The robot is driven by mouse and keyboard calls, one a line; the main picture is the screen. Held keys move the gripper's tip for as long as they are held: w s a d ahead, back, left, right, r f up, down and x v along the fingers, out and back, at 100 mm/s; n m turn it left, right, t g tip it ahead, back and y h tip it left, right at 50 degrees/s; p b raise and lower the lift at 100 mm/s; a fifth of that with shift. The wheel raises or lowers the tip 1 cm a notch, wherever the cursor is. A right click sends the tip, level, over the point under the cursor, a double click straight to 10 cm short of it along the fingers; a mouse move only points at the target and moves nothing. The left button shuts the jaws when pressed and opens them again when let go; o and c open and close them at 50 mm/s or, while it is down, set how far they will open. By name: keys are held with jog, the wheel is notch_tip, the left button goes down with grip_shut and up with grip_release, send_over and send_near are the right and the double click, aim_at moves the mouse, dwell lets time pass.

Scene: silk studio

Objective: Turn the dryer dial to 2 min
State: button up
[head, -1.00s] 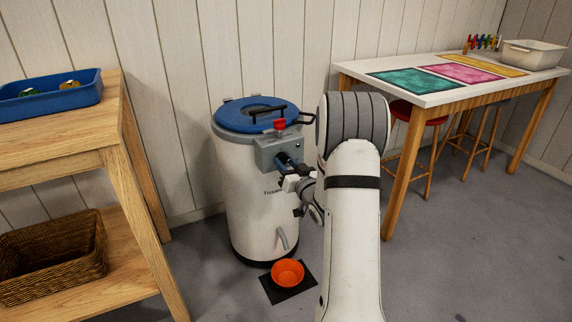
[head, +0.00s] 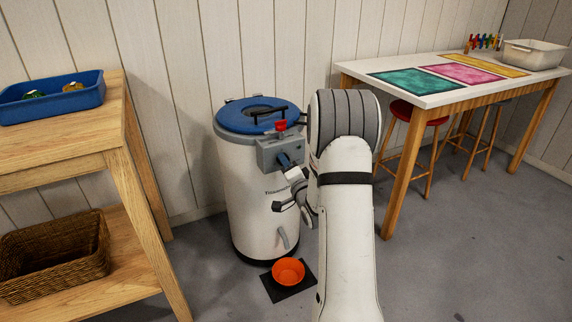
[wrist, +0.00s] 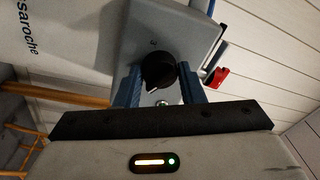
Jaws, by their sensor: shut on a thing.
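The dryer (head: 262,200) is a white cylinder with a blue lid, standing against the wall in the head view. A grey control box (head: 272,152) sits high on its front. The dial (wrist: 157,70) is a round black knob with a pale pointer mark on the box, seen in the wrist view. My gripper (wrist: 160,82) has blue fingers on both sides of the dial and is shut on it. In the head view the gripper is at the box, and my arm hides the dial there.
A wooden shelf (head: 130,150) stands left and a white-topped table (head: 440,98) right.

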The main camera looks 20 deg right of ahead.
jog(key=shift+a+m+g+h+p, duration=0.15)
jog(key=shift+m+p, duration=0.3)
jog(key=shift+m, duration=1.45)
jog(key=shift+d+m+g+h+p, duration=0.15)
jog(key=shift+m+g+p, duration=0.2)
jog(key=shift+m, duration=1.55)
jog(key=shift+a, duration=0.1)
jog(key=o, duration=1)
jog(key=s, duration=0.2)
jog(key=s+p, duration=0.1)
jog(key=s, duration=0.4)
jog(key=shift+s+a+f+p, duration=0.1)
jog(key=shift+s+a+p, duration=0.2)
jog(key=shift+s+p, duration=0.1)
